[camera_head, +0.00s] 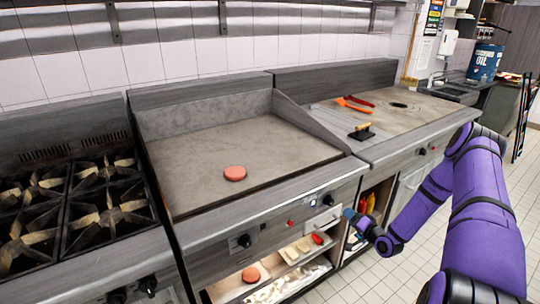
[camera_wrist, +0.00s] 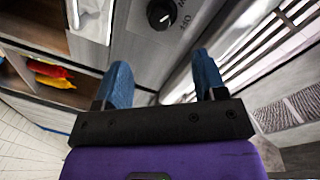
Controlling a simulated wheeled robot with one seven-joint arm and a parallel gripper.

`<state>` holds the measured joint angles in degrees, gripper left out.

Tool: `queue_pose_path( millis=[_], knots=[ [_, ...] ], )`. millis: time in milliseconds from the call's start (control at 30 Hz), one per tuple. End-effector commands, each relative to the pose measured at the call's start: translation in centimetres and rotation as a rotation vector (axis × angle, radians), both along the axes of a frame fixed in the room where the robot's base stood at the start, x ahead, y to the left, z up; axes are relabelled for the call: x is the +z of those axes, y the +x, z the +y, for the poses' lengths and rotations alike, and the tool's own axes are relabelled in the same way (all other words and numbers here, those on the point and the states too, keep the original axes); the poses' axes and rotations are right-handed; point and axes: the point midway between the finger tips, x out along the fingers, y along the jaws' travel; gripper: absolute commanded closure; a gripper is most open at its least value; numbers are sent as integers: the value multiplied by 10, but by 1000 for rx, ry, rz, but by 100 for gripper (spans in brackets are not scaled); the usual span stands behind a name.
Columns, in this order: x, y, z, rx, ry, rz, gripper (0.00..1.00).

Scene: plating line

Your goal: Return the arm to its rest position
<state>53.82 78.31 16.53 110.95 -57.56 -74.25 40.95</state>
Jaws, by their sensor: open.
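My purple arm reaches in from the right in the head view and bends down in front of the counter. My gripper (camera_head: 352,219) is low beside the front panel of the griddle, seen from the side. In the wrist view my gripper (camera_wrist: 163,82) has its two blue fingers well apart, with nothing between them. A black knob (camera_wrist: 161,14) on the front panel lies beyond the fingertips.
A griddle (camera_head: 205,147) bears a reddish patty (camera_head: 235,173). Another patty (camera_head: 251,275) lies on the shelf below. A gas stove (camera_head: 75,205) stands at left. Orange tongs (camera_head: 352,106) and a press (camera_head: 362,132) lie on the right counter. The tiled floor at right is clear.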

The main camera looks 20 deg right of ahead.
Motion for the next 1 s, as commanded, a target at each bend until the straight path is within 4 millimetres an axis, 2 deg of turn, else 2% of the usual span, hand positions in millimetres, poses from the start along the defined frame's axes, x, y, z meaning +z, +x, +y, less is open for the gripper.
queue_pose_path(
  millis=[167,267,600,1000],
  knots=[
    [7,5,0,9,-25,15,35],
    [21,13,-1,25,-76,45,35],
    [93,45,1,85,-335,203,35],
    [191,59,18,116,-602,367,35]
  ],
)
